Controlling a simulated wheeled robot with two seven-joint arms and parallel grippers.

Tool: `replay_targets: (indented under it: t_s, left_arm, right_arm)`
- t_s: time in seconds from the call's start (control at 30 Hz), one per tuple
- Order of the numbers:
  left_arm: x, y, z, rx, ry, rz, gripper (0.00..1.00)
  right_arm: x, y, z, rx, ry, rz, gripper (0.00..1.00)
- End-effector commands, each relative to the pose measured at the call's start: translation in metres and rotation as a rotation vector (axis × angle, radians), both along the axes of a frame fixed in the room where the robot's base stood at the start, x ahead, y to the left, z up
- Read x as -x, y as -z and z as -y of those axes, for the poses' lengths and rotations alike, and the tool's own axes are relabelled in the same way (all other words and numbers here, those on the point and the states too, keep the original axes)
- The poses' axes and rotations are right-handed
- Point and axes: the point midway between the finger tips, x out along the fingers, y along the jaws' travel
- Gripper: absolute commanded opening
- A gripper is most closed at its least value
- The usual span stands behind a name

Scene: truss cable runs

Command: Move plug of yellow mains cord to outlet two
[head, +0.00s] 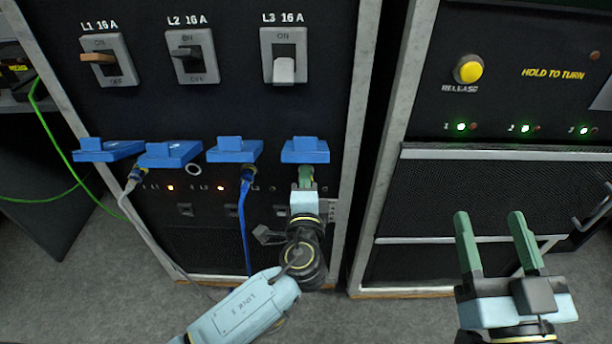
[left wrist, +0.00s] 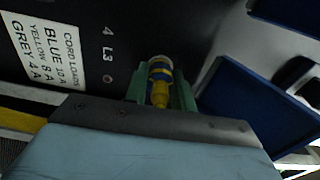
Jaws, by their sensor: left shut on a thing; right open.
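My left gripper (head: 305,178) is at the rightmost outlet, just below its raised blue lid (head: 305,151). In the left wrist view its green fingers are shut on a yellow plug (left wrist: 160,90) with a blue band, beside the label "4 L3". I cannot tell whether the plug is seated in that outlet. The gripper hides the plug in the head view. Outlet two, second from left, shows an empty round socket (head: 193,170) under its raised blue lid (head: 173,154). My right gripper (head: 497,225) is open and empty before the right cabinet.
A grey cord's plug (head: 134,176) is at the leftmost outlet, and a blue cord's plug (head: 247,174) is at the third. Three switches (head: 192,56) sit above. A label (left wrist: 42,55) lists cord loads. The right cabinet has a yellow release button (head: 468,69). A green cable (head: 52,135) hangs at left.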

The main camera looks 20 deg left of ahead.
Motion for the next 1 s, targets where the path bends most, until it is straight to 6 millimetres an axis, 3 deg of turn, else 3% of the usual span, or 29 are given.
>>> replay_targets:
  t_s: [0.4, 1.0]
  left_arm:
    - [-0.001, 0.001, -0.001, 0.178, -0.002, 0.054, 0.02]
    - [-0.001, 0.000, -0.001, 0.256, -0.002, 0.077, 0.02]
  right_arm:
    - [0.000, 0.021, 0.001, 0.000, 0.001, 0.003, 0.58]
    - [0.000, 0.030, 0.001, 0.000, 0.001, 0.003, 0.58]
